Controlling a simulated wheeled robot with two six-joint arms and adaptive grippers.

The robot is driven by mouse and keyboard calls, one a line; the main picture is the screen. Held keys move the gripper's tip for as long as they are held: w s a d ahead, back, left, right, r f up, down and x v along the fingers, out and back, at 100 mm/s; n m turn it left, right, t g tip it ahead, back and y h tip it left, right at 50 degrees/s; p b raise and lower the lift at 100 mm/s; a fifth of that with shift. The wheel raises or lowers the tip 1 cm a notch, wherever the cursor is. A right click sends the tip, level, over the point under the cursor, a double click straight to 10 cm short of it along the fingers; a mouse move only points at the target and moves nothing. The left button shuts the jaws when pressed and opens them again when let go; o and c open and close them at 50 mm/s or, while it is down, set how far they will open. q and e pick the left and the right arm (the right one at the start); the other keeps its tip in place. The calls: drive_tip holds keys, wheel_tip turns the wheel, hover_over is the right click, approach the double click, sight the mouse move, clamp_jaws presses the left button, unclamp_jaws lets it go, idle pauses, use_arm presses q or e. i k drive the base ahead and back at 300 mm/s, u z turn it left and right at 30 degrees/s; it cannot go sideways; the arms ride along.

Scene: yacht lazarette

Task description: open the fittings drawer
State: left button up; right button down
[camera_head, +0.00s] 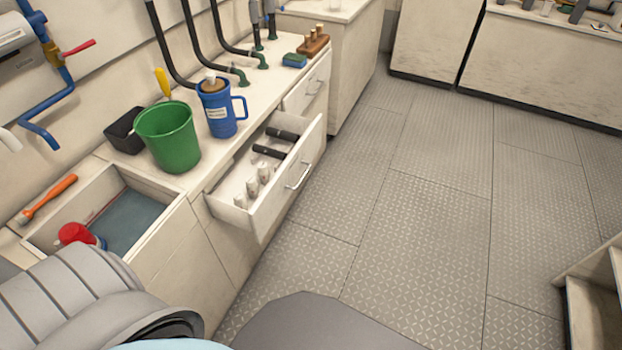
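A white drawer (296,198) under the counter is pulled out. Its silver bar handle (300,176) is on the front panel. Inside are several small whitish fittings (252,187) near the front left and dark cylindrical pieces (268,151) further back. A second drawer (308,88) further along the counter looks shut. I cannot read any label saying which is the fittings drawer. Neither gripper shows in the head view, and nothing is seen touching the open drawer's handle.
A green bucket (168,137), a blue mug (217,110) and a black box (126,132) stand on the counter above. A sink-like recess (160,190) with a red-and-blue object (78,235) is at left. The metal floor (400,230) in front is clear.

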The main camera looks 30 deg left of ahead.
sight(286, 177)
drive_tip(key=z, duration=1.3)
drive_tip(key=i, duration=1.2)
drive_tip(key=u, duration=2.05)
